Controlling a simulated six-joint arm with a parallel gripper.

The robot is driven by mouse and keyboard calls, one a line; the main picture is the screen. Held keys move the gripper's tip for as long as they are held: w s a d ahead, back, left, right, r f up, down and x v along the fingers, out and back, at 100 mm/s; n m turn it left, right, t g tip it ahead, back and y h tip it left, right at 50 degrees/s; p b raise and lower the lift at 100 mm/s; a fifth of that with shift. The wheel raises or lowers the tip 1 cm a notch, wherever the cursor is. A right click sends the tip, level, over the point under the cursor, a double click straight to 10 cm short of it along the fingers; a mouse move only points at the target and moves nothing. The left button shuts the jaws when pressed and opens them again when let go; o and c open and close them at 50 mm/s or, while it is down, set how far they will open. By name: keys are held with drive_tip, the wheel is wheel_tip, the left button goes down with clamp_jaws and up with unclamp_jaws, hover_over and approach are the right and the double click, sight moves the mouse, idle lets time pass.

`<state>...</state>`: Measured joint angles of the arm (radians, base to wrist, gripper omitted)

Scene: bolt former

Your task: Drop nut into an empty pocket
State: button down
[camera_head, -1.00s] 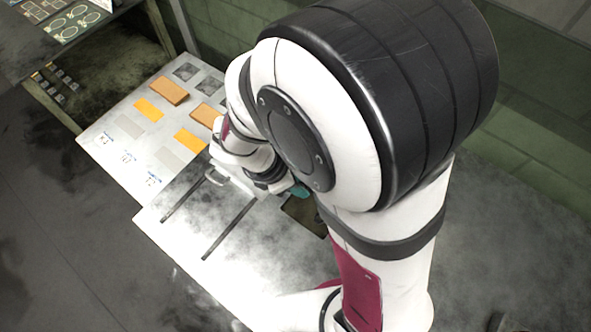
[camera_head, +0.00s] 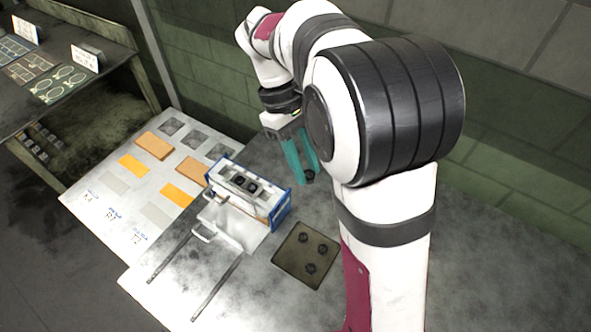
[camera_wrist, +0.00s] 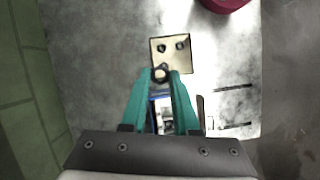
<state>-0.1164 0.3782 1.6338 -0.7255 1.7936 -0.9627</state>
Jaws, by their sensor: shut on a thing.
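My gripper (camera_head: 307,172) has teal fingers and is shut on a dark nut (camera_wrist: 160,73), held between its fingertips. In the head view it hangs behind and to the right of the blue-ended fixture (camera_head: 278,210). The fixture's top has a recess with dark round shapes (camera_head: 245,184); I cannot tell whether these are nuts or empty pockets. A square tan tray (camera_head: 290,262) holds three dark nuts (camera_head: 310,268) in the head view. In the wrist view the tray (camera_wrist: 172,60) lies beyond the fingertips, and the fixture shows partly between the fingers.
A white handle (camera_head: 205,236) and two dark rails stand in front of the fixture. A white board (camera_head: 95,187) with orange and grey blocks lies to the left. A shelf (camera_head: 105,50) stands at the back left. The green wall is close behind my gripper.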

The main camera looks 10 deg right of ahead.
drive_tip(key=shift+w+r+m+y, duration=0.15)
drive_tip(key=shift+w+r+m, duration=0.15)
drive_tip(key=shift+r+m, duration=0.2)
drive_tip(key=shift+w+r+m+y, duration=0.15)
drive_tip(key=shift+w+r+m, duration=0.2)
drive_tip(key=shift+r, duration=0.25)
drive_tip(key=shift+w+a+f+n+t+y, duration=0.1)
drive_tip(key=shift+w+a+f+n+t, duration=1.75)
drive_tip(key=shift+n, duration=2.85)
drive_tip(key=shift+w+a+f+n+t+y, duration=0.1)
drive_tip(key=shift+w+a+f+n+t, duration=0.7)
drive_tip(key=shift+w+a+f+n, duration=2.35)
drive_tip(key=shift+w+a+f+n+t+y, duration=0.1)
drive_tip(key=shift+w+a+f+n+t, duration=1)
drive_tip(key=shift+a+n, duration=3.5)
drive_tip(key=shift+s+d+f+n+t, duration=0.2)
drive_tip(key=shift+d+f+n, duration=0.4)
drive_tip(key=shift+d+n, duration=0.3)
drive_tip(key=shift+s+d+f+n+t, duration=0.15)
drive_tip(key=shift+d+f+n, duration=0.4)
drive_tip(key=shift+d+n, duration=0.3)
drive_tip(key=c, duration=0.6)
unclamp_jaws()
